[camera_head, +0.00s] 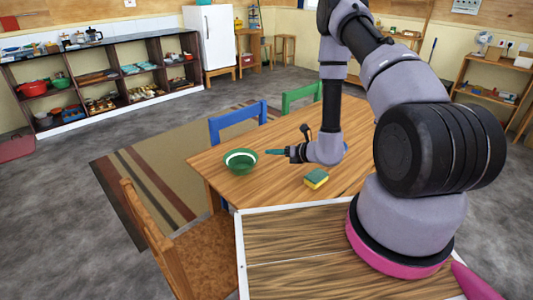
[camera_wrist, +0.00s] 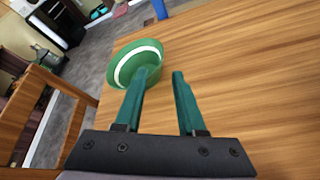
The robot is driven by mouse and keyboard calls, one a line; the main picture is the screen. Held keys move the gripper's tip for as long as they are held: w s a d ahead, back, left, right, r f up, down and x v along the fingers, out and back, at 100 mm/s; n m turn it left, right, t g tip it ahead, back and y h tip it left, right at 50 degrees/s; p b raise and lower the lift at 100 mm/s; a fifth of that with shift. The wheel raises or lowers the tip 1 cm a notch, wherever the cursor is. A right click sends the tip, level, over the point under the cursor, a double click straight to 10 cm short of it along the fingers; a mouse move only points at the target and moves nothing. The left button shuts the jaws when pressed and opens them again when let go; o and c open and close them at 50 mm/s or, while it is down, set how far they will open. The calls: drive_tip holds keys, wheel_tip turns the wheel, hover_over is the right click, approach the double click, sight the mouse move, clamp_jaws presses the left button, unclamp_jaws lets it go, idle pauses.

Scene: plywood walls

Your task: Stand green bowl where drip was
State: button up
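The green bowl (camera_head: 241,167) with a pale band inside stands near the left corner of the wooden table (camera_head: 228,190). My gripper (camera_head: 270,152) is just right of the bowl, with its green fingers pointing toward it. In the wrist view, my gripper (camera_wrist: 159,74) is open with nothing between its fingertips. The left finger overlaps the near rim of the bowl (camera_wrist: 124,75) there; I cannot tell whether they touch. No drip shows on the visible table top. My arm hides part of the table's right side.
A yellow and green sponge (camera_head: 316,179) lies on the table, right of the bowl. A blue chair (camera_head: 238,117) and a green chair (camera_head: 301,96) stand at the far edge; a wooden chair (camera_head: 150,225) is at the left. Shelves (camera_head: 100,80) line the back wall.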

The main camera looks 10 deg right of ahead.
drive_tip(key=s+a+r+n+g+y, duration=0.1)
drive_tip(key=s+a+r+n+g, duration=0.3)
drive_tip(key=r, duration=0.6)
drive_tip(key=s+r+n+g+y, duration=0.1)
drive_tip(key=s+r+n, duration=0.1)
drive_tip(key=r+n, duration=0.65)
drive_tip(key=s+a+r+n+g+y, duration=0.2)
drive_tip(key=s+r+n+g, duration=0.15)
drive_tip(key=r, duration=0.85)
drive_tip(key=s+d+r+n+t+h, duration=0.6)
drive_tip(key=s+d+r+n+h, duration=0.5)
drive_tip(key=s+r, duration=0.5)
drive_tip(key=d+n, duration=0.2)
drive_tip(key=d, duration=0.1)
drive_tip(key=shift+d+r, duration=0.3)
drive_tip(key=shift+d, duration=0.05)
drive_tip(key=shift+d, duration=0.1)
